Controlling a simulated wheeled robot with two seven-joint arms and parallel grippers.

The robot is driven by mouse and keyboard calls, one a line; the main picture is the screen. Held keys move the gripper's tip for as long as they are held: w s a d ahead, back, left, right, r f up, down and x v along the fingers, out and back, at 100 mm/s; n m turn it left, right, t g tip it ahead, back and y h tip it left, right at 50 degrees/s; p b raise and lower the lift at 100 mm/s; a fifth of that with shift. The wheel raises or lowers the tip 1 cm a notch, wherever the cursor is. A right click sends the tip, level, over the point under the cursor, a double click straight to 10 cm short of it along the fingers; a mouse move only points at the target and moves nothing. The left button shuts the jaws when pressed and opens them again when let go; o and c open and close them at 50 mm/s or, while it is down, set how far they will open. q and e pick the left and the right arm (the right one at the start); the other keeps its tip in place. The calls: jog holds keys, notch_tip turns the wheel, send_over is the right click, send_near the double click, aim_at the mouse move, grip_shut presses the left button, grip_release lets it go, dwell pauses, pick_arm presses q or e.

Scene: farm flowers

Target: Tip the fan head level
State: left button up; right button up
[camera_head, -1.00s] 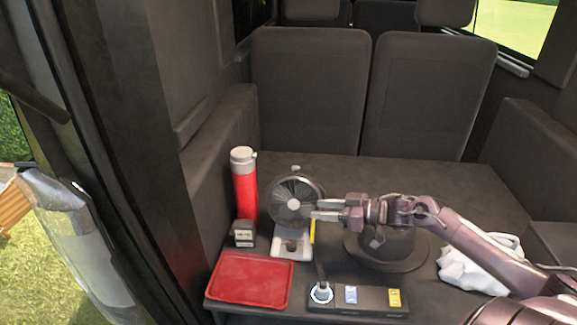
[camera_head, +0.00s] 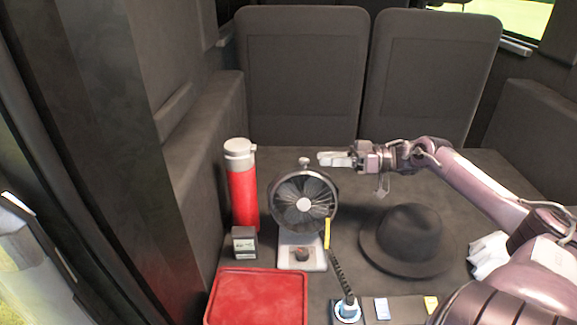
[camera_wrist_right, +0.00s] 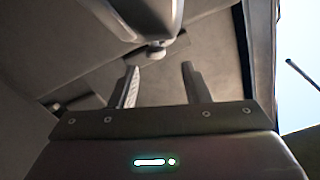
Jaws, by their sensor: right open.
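The fan stands on a pale base (camera_head: 315,258) on the dark surface. Its round dark head (camera_head: 305,203) has a light hub and faces my head camera; its exact tilt is hard to tell. My left gripper is out of view.
A red bottle (camera_head: 243,195) and small dark box (camera_head: 244,242) stand left of the fan. A red tray (camera_head: 258,298) lies in front. A dark hat (camera_head: 408,240) and white cloth (camera_head: 488,256) lie right. Seats close the back.

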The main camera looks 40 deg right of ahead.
aim_at(296, 168)
jog(key=shift+w+a+f, duration=0.1)
jog(key=shift+w+f, duration=0.3)
jog(key=shift+w+a, duration=0.2)
jog(key=shift+w, duration=0.1)
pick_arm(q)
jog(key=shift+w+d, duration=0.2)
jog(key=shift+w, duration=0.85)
pick_arm(e)
jog(key=shift+x, duration=3.4)
jog(key=shift+s+a+r, duration=0.15)
grip_shut()
